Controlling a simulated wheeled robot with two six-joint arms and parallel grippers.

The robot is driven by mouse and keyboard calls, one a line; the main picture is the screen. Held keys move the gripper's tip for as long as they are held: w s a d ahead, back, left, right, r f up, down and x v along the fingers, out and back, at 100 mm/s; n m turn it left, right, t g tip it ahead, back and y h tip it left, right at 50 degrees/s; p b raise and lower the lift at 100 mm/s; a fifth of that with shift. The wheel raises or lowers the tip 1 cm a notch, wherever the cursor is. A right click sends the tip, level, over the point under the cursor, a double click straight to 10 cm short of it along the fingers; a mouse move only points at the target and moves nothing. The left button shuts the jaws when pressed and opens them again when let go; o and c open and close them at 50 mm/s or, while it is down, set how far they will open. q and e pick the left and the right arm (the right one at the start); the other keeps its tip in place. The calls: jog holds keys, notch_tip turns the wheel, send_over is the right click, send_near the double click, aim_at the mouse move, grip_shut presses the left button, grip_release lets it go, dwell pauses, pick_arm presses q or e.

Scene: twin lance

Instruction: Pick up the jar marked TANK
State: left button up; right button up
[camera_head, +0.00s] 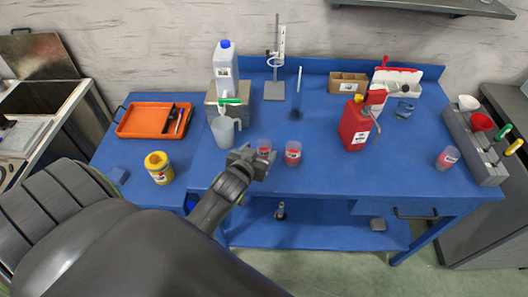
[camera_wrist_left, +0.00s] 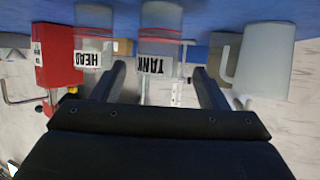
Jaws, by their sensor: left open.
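The jar marked TANK (camera_head: 264,146) is a clear jar with red contents and a white label, standing on the blue bench. In the left wrist view, which is upside down, the TANK jar (camera_wrist_left: 160,48) lines up between my two fingers, with its label readable. My left gripper (camera_head: 250,159) is open and right in front of this jar, partly covering it in the head view. Its fingers (camera_wrist_left: 162,78) show on either side of the label; I cannot tell whether the jar is between the tips or just beyond them. My right gripper is not in view.
A jar marked HEAD (camera_wrist_left: 92,52) stands close to the right of it in the head view (camera_head: 292,154). A pale jug (camera_head: 224,132) stands to the left. A red can (camera_head: 356,125) and another jar (camera_head: 447,158) stand further right. The bench (camera_head: 330,185) is clear in front.

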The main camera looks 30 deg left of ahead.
aim_at(266, 142)
pick_arm(q)
jog(key=shift+r+p+x, duration=0.2)
jog(key=shift+p+x, duration=0.2)
jog(key=shift+x, duration=0.75)
jog(key=shift+r+p+x, duration=0.15)
jog(key=shift+p+x, duration=0.25)
jog(key=shift+x, duration=0.75)
jog(key=shift+w+f, duration=0.15)
jog(key=shift+w, duration=0.45)
jog(key=c, duration=1)
jog(key=shift+c, duration=0.2)
